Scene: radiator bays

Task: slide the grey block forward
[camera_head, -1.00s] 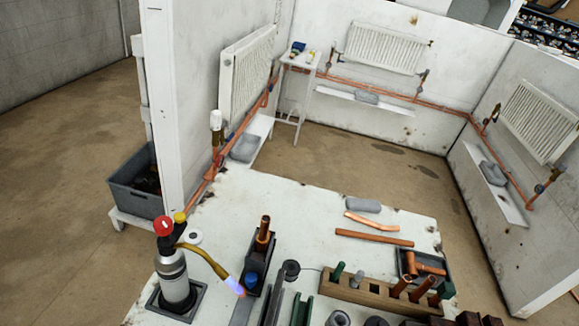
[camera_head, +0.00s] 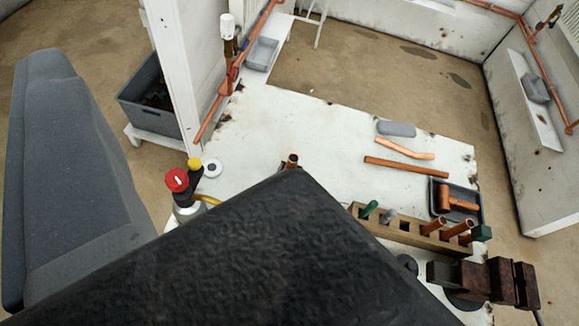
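A small grey block (camera_head: 396,129) with rounded ends lies flat on the white, stained worktop (camera_head: 290,125), near its far right edge. A bent copper strip (camera_head: 404,149) and a straight copper pipe (camera_head: 406,167) lie just in front of it. Nothing touches the block from above. No gripper fingers can be made out. A large dark form and a grey form, probably parts of my own arm, fill the lower middle and left of the view. They hide much of the near worktop.
A red-topped torch (camera_head: 177,180) is at the left. The worktop left of the block is clear.

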